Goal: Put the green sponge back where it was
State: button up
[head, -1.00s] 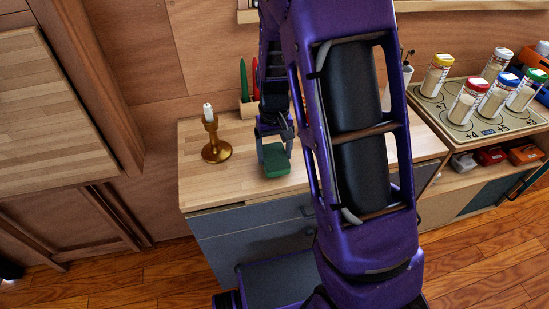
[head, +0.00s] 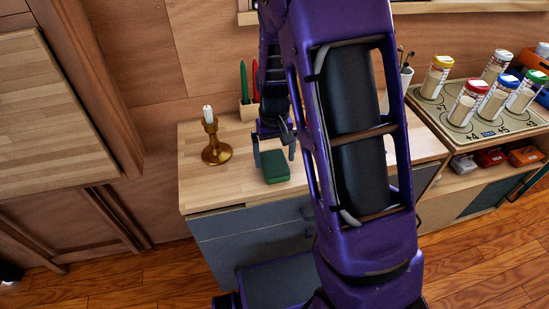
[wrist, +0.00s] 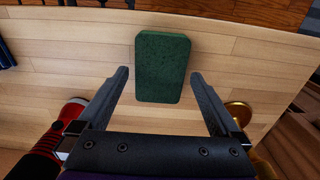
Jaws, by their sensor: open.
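The green sponge (head: 275,167) lies flat on the wooden counter top (head: 194,188), near its front edge. In the wrist view the sponge (wrist: 162,67) lies beyond my fingertips, roughly centred between them. My gripper (head: 273,147) is open and empty, just behind and above the sponge in the head view. In the wrist view its two fingers (wrist: 158,75) are spread wider than the sponge and do not touch it.
A brass candlestick (head: 216,150) with a white candle stands left of the sponge. A holder (head: 248,110) with green and red items stands at the back. Spice jars (head: 468,102) stand on a board at right. Bare counter lies around the sponge.

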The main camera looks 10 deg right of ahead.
aim_at(275, 162)
notch_tip(275, 162, up, 11)
jog(key=p, duration=0.1)
jog(key=shift+f, duration=0.15)
dwell(0.4)
